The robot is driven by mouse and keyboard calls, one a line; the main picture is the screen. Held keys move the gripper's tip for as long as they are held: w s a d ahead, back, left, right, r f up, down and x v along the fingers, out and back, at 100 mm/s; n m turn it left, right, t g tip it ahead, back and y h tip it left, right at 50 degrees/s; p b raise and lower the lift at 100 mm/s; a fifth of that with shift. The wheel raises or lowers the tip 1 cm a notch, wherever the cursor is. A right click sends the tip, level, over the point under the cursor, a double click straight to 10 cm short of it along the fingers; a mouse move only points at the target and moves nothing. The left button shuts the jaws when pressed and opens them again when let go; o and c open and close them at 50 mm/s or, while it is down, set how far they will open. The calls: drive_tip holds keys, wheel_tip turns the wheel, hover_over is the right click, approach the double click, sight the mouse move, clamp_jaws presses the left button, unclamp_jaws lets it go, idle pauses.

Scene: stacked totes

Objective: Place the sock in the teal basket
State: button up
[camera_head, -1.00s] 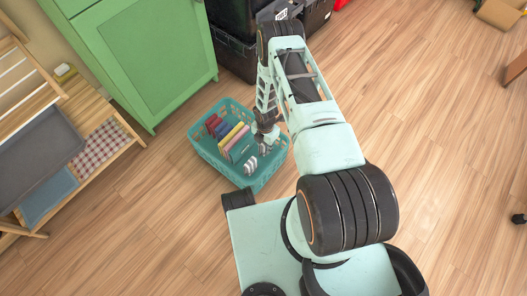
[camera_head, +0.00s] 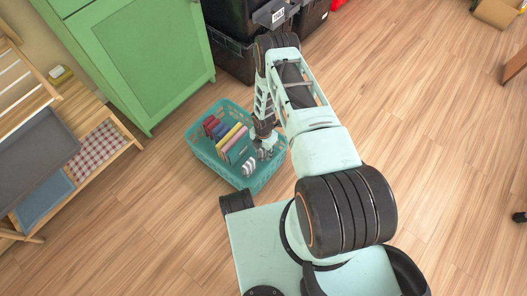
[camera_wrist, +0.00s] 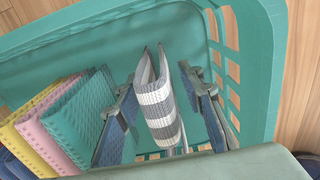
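The grey-and-white striped sock (camera_wrist: 158,100) stands folded inside the teal basket (camera_wrist: 245,50), between the two fingers of my gripper (camera_wrist: 157,74) in the wrist view. There is a visible gap on each side of the sock, so the fingers are open around it and not pressed on it. In the head view the teal basket (camera_head: 205,155) sits on the floor. My gripper (camera_head: 262,146) reaches down into its right part, near the striped sock (camera_head: 249,168). The sock's lower end is partly hidden in the wrist view.
Several folded cloths stand in a row in the basket: a teal one (camera_wrist: 75,120), a pink one (camera_wrist: 48,140), a yellow one (camera_wrist: 22,125). A green cabinet (camera_head: 140,60), black totes (camera_head: 232,55) and a wooden bench (camera_head: 75,115) surround the basket.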

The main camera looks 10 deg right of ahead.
wheel_tip(320, 180, up, 12)
drive_tip(key=p, duration=0.4)
drive_tip(key=shift+r, duration=0.2)
idle(0.4)
